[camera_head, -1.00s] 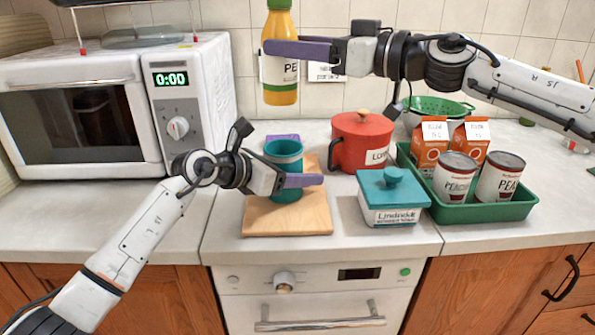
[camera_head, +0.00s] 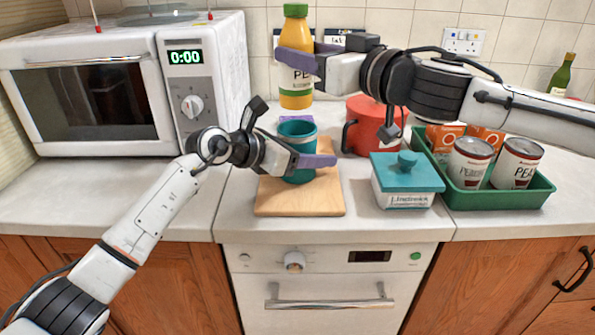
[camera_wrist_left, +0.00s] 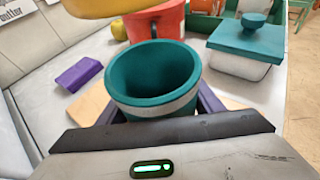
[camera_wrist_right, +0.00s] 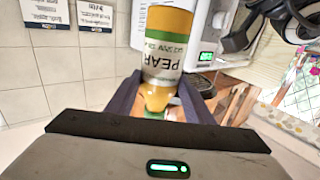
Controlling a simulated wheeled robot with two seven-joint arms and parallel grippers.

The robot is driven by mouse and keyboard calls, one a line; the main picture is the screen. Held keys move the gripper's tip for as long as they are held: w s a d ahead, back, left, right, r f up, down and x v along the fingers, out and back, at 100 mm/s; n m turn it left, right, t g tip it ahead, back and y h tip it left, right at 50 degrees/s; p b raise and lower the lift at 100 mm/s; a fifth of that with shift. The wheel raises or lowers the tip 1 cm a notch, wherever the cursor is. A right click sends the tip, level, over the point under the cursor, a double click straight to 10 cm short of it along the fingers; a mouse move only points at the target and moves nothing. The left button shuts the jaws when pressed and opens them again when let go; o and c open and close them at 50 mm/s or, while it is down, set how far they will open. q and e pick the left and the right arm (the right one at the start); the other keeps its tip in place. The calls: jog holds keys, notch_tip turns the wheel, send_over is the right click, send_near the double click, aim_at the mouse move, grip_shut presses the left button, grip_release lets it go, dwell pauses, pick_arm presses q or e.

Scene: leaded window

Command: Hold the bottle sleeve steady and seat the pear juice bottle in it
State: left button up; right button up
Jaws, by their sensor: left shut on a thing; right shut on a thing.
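The teal bottle sleeve (camera_head: 297,140) stands upright on a wooden board (camera_head: 330,204). My left gripper (camera_head: 312,161) is shut on it. In the left wrist view the sleeve (camera_wrist_left: 152,76) shows its open, empty mouth between the fingers. The pear juice bottle (camera_head: 296,42), yellow with a green cap and white label, is upright in the air above the sleeve. My right gripper (camera_head: 298,58) is shut around its label area. In the right wrist view the bottle (camera_wrist_right: 163,62) sits between the fingers. A bottom edge shows at the top of the left wrist view.
A white microwave (camera_head: 130,90) stands at left. A red pot (camera_head: 372,127), a teal-lidded box (camera_head: 404,182) and a green tray (camera_head: 497,197) with cans and cartons stand at right. A purple object (camera_wrist_left: 80,73) lies behind the sleeve.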

notch_tip(320, 180, down, 12)
jog(key=shift+s+r+t, duration=0.15)
jog(key=shift+r+t, duration=0.1)
jog(key=shift+t, duration=0.05)
jog(key=shift+d+f, duration=0.1)
jog(key=shift+f, duration=0.1)
dwell(0.3)
jog(key=shift+f, duration=0.4)
jog(key=o, duration=1.3)
jog(key=shift+h, duration=0.3)
jog(key=v, duration=0.8)
jog(key=r+v, duration=0.1)
jog(key=v, duration=0.3)
jog(key=shift+r, duration=0.1)
